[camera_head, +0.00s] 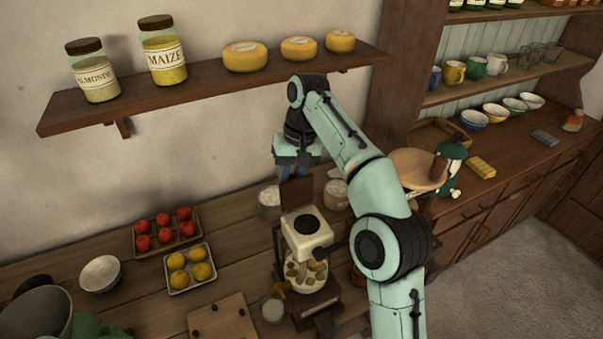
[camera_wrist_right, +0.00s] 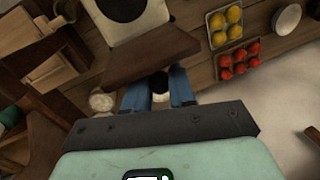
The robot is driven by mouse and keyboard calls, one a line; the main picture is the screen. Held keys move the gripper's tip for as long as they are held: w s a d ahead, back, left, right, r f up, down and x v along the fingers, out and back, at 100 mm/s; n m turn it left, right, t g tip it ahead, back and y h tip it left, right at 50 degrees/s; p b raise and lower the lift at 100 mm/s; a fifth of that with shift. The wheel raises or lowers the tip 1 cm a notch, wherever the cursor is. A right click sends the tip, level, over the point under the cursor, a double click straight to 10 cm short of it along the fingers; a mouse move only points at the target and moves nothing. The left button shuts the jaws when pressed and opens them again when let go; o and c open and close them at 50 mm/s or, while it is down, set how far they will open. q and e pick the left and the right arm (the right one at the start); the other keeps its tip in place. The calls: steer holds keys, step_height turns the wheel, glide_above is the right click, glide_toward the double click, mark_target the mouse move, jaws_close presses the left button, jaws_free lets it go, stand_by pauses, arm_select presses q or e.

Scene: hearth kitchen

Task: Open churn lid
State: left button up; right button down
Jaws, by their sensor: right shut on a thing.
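The churn (camera_head: 307,238) stands on the wooden counter, with a cream top, a dark round opening and a pale drum of yellowish chunks below. Its brown lid (camera_head: 296,194) stands raised, roughly upright, at the back edge of the top. My right gripper (camera_head: 292,172) reaches down from above behind the lid and is shut on it. In the right wrist view the lid (camera_wrist_right: 150,52) spans the picture above the blue fingers (camera_wrist_right: 160,95), with a dark knob-like part between them. The cream top (camera_wrist_right: 128,20) shows beyond it. My left gripper is not in view.
A shelf with jars (camera_head: 163,52) and cheeses (camera_head: 245,56) hangs behind the arm. Trays of red fruit (camera_head: 165,231) and yellow fruit (camera_head: 190,268) lie left of the churn. Pale-topped containers (camera_head: 270,198) stand behind it. A green-and-wood device (camera_head: 450,160) is at the right.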

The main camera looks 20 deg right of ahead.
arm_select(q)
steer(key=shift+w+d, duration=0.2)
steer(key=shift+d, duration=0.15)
arm_select(e)
steer(key=shift+w+g, duration=0.15)
steer(key=shift+g, duration=0.15)
steer(key=c, duration=1)
jaws_free()
steer(key=shift+f, duration=0.1)
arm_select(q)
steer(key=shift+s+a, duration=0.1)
arm_select(e)
steer(key=shift+d, duration=0.2)
